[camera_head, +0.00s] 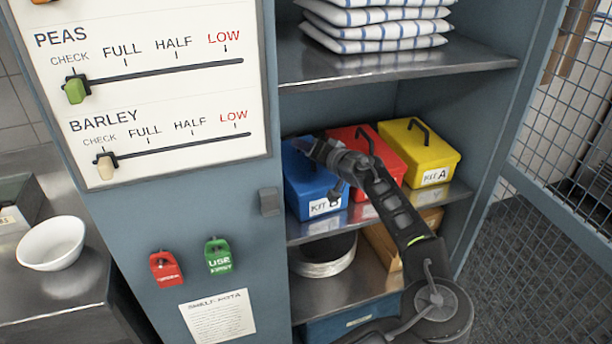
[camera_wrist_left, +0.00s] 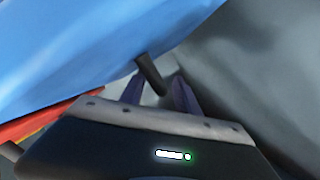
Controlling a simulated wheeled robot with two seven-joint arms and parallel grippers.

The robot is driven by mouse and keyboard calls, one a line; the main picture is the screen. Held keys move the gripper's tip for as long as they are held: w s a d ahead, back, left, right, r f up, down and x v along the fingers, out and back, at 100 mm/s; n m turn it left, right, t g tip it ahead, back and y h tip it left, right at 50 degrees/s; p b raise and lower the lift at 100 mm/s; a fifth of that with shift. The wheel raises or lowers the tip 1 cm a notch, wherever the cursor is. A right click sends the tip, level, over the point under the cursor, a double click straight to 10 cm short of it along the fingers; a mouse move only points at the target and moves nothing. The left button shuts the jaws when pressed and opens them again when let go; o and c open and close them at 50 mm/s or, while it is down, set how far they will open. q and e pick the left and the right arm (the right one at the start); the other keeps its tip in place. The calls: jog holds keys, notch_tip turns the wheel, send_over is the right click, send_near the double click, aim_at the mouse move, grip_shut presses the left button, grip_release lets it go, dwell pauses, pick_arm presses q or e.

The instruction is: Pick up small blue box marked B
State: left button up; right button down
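The blue box (camera_head: 304,184) stands on the middle shelf at the left. Its white label reads KIT B. My left gripper (camera_head: 318,150) is over the top of this box and hides much of its lid. In the left wrist view, the blue box (camera_wrist_left: 70,50) fills the upper left. Its dark handle (camera_wrist_left: 150,76) reaches down into the gap between my left gripper's two fingers (camera_wrist_left: 156,88). The fingers are apart, and I see no clear contact with the handle. My right gripper is not in view.
A red box (camera_head: 352,136) stands close beside the blue one, partly behind my arm. A yellow box (camera_head: 420,152) marked KIT A is to its right. Folded checked cloths (camera_head: 375,25) lie on the upper shelf (camera_head: 400,68). The cabinet's left panel (camera_head: 262,240) borders the opening.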

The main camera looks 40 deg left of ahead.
pick_arm(q)
grip_shut()
dwell(1.1)
jog(key=shift+w, duration=0.1)
